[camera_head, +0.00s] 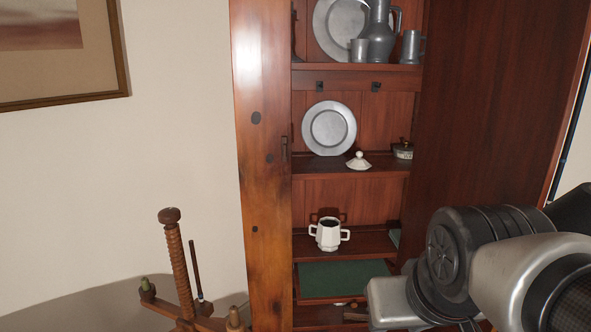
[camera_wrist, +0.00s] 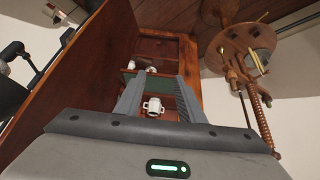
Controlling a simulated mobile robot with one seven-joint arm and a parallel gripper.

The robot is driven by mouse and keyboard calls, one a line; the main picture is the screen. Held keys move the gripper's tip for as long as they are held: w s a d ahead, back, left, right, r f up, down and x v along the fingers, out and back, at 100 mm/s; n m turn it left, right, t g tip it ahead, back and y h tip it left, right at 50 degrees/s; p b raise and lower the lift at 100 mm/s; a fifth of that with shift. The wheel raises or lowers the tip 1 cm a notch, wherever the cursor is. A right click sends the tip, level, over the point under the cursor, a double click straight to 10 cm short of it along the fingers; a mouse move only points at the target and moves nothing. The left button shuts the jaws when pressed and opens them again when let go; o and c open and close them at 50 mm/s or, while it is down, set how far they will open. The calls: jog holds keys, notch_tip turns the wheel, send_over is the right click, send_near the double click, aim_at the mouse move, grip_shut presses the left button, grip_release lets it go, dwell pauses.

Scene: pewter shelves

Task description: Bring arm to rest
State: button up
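My arm (camera_head: 500,265) reaches in from the lower right of the head view, in front of the cabinet's lower right side. My gripper's fingers cannot be made out there. In the wrist view my gripper (camera_wrist: 157,85) shows two grey fingers spread apart with nothing held between them. A white two-handled bowl (camera_wrist: 153,107) appears in the gap, farther off inside the cabinet. In the head view the same bowl (camera_head: 328,234) stands upright on a lower shelf.
The wooden cabinet (camera_head: 262,170) has its door (camera_head: 490,100) open on the right, close to my arm. A white lid (camera_head: 358,161) and a pewter plate (camera_head: 329,128) are on the middle shelf. A green-lined surface (camera_head: 345,279) is below the bowl. A wooden screw stand (camera_head: 178,265) is at left.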

notch_tip(320, 180, up, 23)
jog(key=s+p, duration=0.2)
jog(key=p, duration=2)
jog(key=shift+s+a, duration=0.3)
